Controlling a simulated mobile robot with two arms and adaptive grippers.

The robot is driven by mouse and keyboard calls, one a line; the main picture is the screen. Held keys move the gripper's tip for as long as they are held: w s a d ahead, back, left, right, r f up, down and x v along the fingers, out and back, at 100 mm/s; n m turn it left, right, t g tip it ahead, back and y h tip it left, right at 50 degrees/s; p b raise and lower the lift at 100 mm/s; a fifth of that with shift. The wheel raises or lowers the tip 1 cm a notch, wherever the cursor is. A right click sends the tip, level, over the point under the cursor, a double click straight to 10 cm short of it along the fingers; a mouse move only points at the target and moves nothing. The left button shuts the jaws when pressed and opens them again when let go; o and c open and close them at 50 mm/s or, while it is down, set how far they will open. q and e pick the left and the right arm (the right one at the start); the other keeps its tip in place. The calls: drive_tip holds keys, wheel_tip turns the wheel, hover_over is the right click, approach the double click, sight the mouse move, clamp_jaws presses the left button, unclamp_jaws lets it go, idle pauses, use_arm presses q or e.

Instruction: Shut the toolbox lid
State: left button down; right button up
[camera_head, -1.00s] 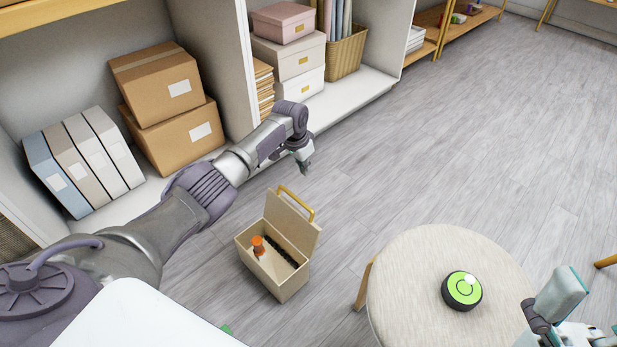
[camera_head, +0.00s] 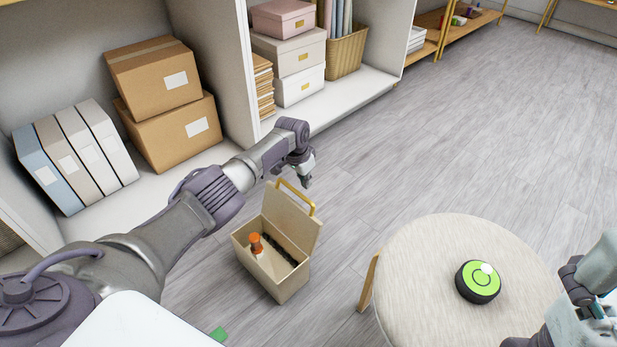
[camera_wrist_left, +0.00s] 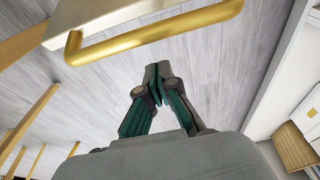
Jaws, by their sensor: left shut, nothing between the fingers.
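The beige toolbox (camera_head: 283,288) stands on the floor with its lid (camera_head: 291,222) raised. A yellow handle (camera_head: 297,196) is on the lid's upper edge. An orange-capped item (camera_head: 256,244) and a dark strip (camera_head: 287,248) lie inside. My left gripper (camera_head: 308,182) is shut and empty, just behind and above the raised lid, near the handle. In the left wrist view the gripper (camera_wrist_left: 155,84) points toward the floor, with the yellow handle (camera_wrist_left: 155,38) and lid edge (camera_wrist_left: 110,18) close by. No contact shows. Part of my right arm is at the lower right; its fingers cannot be made out.
A round stool (camera_head: 420,270) with a green-and-black disc (camera_head: 478,281) stands right of the toolbox. Shelving with cardboard boxes (camera_head: 182,130), binders (camera_head: 80,155) and a wicker basket (camera_head: 346,52) lies behind my left arm. The floor (camera_head: 470,130) beyond the stool is clear.

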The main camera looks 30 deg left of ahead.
use_arm(q)
drive_tip(key=shift+s+a, duration=0.2)
drive_tip(key=shift+s, duration=0.4)
drive_tip(key=shift+s+a, duration=0.15)
drive_tip(key=shift+s, duration=0.4)
drive_tip(key=shift+r, duration=0.1)
